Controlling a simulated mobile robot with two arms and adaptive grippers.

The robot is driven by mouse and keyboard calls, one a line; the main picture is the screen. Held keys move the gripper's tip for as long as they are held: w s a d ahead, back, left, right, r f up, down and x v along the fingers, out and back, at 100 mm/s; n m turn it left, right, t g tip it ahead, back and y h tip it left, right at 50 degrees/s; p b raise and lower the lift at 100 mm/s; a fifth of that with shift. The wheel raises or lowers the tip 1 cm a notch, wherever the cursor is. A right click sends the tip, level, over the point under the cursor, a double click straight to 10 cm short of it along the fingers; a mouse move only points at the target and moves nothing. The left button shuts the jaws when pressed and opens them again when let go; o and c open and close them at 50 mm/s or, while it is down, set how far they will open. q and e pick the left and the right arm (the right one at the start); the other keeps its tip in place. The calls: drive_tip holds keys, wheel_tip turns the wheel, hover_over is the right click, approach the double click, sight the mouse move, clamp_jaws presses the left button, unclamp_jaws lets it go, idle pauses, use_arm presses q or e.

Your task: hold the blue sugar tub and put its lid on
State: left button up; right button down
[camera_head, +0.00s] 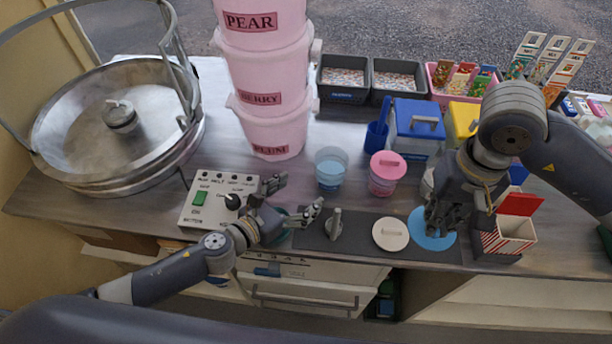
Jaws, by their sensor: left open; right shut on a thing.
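The blue sugar tub (331,168) is a clear cup with blue sugar in it. It stands upright and open on the counter, in front of the pink buckets. The round blue lid (449,240) is at the right of the dark mat. My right gripper (436,222) is above it, shut on its grip, which the fingers hide. I cannot tell whether the lid rests on the mat or is lifted. My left gripper (294,198) is open and empty, to the left and in front of the tub, apart from it.
A pink-lidded tub (386,178) stands just right of the blue one. A cream lid (390,233) and a small metal piece (334,223) lie on the mat (355,255). A control box (213,208) is at left. Striped popcorn boxes (507,236) stand near my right gripper.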

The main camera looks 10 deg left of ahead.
sight(321, 179)
use_arm(q)
drive_tip(key=shift+w+d+r, duration=0.1)
drive_tip(key=shift+d, duration=0.35)
use_arm(e)
drive_tip(key=shift+s+r, duration=0.15)
drive_tip(key=shift+s, duration=0.45)
use_arm(q)
drive_tip(key=b+x, duration=0.1)
drive_tip(key=x, duration=0.8)
drive_tip(key=shift+w, duration=0.15)
use_arm(e)
drive_tip(key=shift+w+f, duration=0.1)
drive_tip(key=shift+f, duration=0.55)
use_arm(q)
drive_tip(key=shift+w+d+f, duration=0.2)
drive_tip(key=shift+w+d, duration=0.2)
drive_tip(key=shift+w, duration=0.15)
use_arm(e)
drive_tip(key=shift+w+f, duration=0.1)
drive_tip(key=shift+f, duration=0.05)
use_arm(q)
drive_tip(key=c, duration=0.7)
drive_tip(key=shift+r, duration=0.2)
drive_tip(key=shift+r+p, duration=0.45)
drive_tip(key=shift+r, duration=0.15)
use_arm(e)
drive_tip(key=shift+r, duration=0.7)
use_arm(q)
drive_tip(key=shift+w, duration=0.1)
